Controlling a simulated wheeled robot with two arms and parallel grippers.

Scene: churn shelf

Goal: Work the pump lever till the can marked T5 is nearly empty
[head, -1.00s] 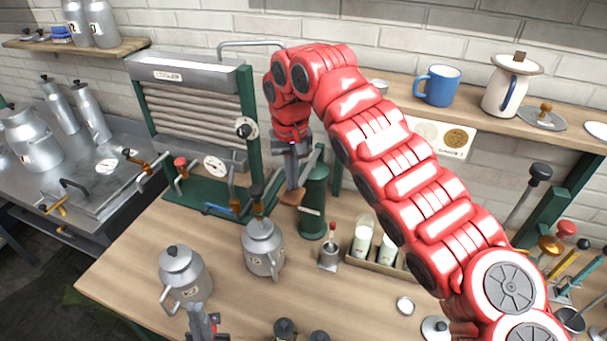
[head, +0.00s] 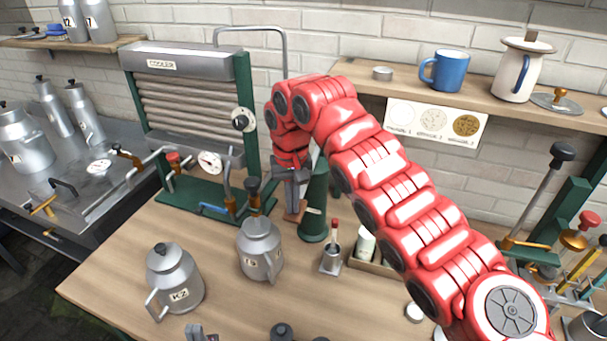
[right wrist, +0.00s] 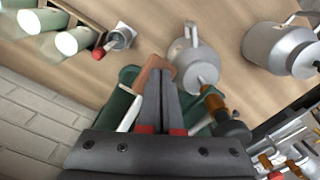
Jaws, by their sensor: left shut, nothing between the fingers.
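A green pump column (head: 316,205) stands on the wooden table. Its brown lever grip (head: 296,211) shows at the tips of my right gripper (head: 294,196). In the right wrist view the fingers (right wrist: 162,80) are close together on the reddish-brown grip (right wrist: 144,82). I cannot read T5 on any can. A grey lidded can (head: 260,248) stands in front of the pump, its label unclear; it also shows in the right wrist view (right wrist: 197,68). Another can (head: 174,276), marked K2, stands to its left.
A cooler (head: 188,95) with pipes and a gauge stands behind the cans. A small pot (head: 331,260) and a tray of glass bottles (head: 368,262) stand right of the pump. A blue mug (head: 446,70) sits on the wall shelf. My right arm hides part of the table.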

